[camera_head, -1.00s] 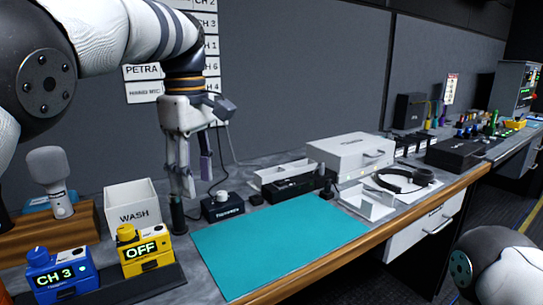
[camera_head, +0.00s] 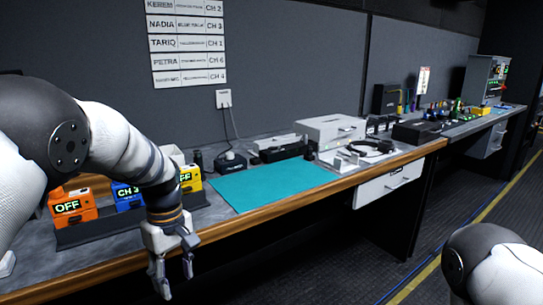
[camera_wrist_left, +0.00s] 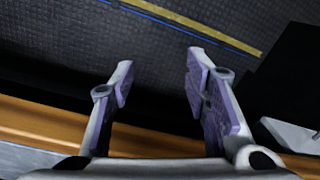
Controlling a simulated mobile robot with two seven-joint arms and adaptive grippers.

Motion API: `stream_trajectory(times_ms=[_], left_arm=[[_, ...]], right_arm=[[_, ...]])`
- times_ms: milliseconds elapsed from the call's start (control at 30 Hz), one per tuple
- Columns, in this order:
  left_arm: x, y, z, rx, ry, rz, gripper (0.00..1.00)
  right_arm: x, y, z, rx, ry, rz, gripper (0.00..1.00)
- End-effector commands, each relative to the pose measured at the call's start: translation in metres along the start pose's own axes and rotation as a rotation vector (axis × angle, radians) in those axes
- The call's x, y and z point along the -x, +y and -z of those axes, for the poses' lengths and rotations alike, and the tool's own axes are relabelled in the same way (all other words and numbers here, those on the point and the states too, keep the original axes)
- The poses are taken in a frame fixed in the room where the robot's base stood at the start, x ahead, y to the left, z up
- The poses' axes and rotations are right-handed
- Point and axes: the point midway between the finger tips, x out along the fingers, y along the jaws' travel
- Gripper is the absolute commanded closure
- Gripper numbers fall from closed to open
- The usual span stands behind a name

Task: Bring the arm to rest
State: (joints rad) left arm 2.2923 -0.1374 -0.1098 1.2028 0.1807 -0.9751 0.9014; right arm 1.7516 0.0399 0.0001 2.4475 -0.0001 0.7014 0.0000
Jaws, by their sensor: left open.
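My left arm (camera_head: 118,148) comes in from the left and bends down over the front of the desk. My left gripper (camera_head: 176,282) hangs with its fingers pointing down, just in front of the wooden desk edge. It is open and empty. In the left wrist view the two purple-padded fingers (camera_wrist_left: 160,65) stand apart, with only dark floor showing between them. Part of my right arm (camera_head: 490,265) shows at the lower right; its gripper is out of view.
An orange pack (camera_head: 70,207), a blue pack (camera_head: 125,196) and a yellow pack (camera_head: 190,178) stand behind my left arm. A bare teal mat (camera_head: 270,185) lies on the desk (camera_head: 300,215). The floor (camera_head: 310,265) in front is clear.

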Motion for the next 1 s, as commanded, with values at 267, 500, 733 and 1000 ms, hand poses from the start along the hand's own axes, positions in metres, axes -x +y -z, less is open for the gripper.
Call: stream_trajectory(times_ms=[267,500,733,1000], left_arm=[[-0.19,-0.138,-0.057,-0.353,-0.029,0.077,0.57],[-0.243,-0.287,-0.165,-0.729,-0.097,0.078,0.57],[-0.226,-0.343,-0.218,-0.905,-0.129,0.04,0.57],[-0.225,-0.344,-0.219,-0.914,-0.126,0.036,0.57]], right_arm=[[0.001,0.0,-0.002,0.0,-0.004,0.0,0.6],[0.001,0.0,-0.002,0.0,-0.003,0.0,0.6],[0.001,0.0,-0.002,0.0,-0.003,0.0,0.6],[0.001,0.0,-0.002,0.0,-0.003,0.0,0.6]])
